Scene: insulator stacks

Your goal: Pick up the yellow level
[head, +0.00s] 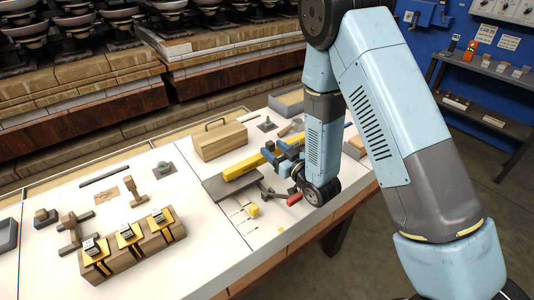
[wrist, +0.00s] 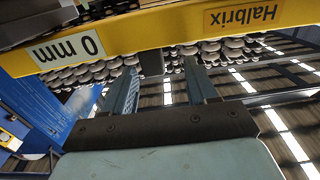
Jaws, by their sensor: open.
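My gripper (head: 272,156) is low over the bench beside the level, pointing left. In the wrist view a yellow bar lettered "Halbrix" (wrist: 245,17), apparently the level, crosses the top of the picture, with a white "0 mm" label near its left end. My gripper (wrist: 161,66) is open with nothing between its fingers. The bar shows past the fingertips; I cannot tell whether they touch it.
A wooden toolbox (head: 222,139) stands behind the level. Insulator stacks (head: 100,25) fill the back.

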